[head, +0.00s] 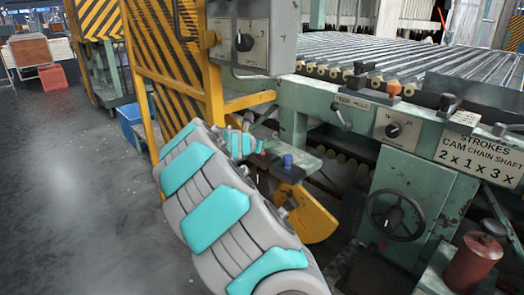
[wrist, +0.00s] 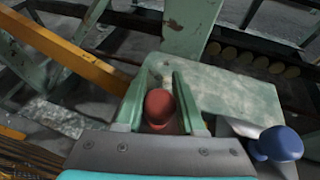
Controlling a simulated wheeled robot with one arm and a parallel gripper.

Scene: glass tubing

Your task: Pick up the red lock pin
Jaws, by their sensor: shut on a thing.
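The red lock pin (wrist: 160,107) shows in the wrist view as a rounded red head between the two green fingers of my gripper (wrist: 163,88). The fingers are shut on it, one on each side. Its lower part is hidden, and I cannot tell whether it still touches the worn green ledge (wrist: 228,88) beneath. In the head view my own arm covers most of the area around the gripper, so the pin does not show clearly there.
A blue knob (wrist: 278,144) stands just right of the gripper; it also shows on the ledge in the head view (head: 287,161). A yellow bar (wrist: 70,50) crosses at left. The green machine has a handwheel (head: 396,215), and a red canister (head: 473,262) stands at lower right.

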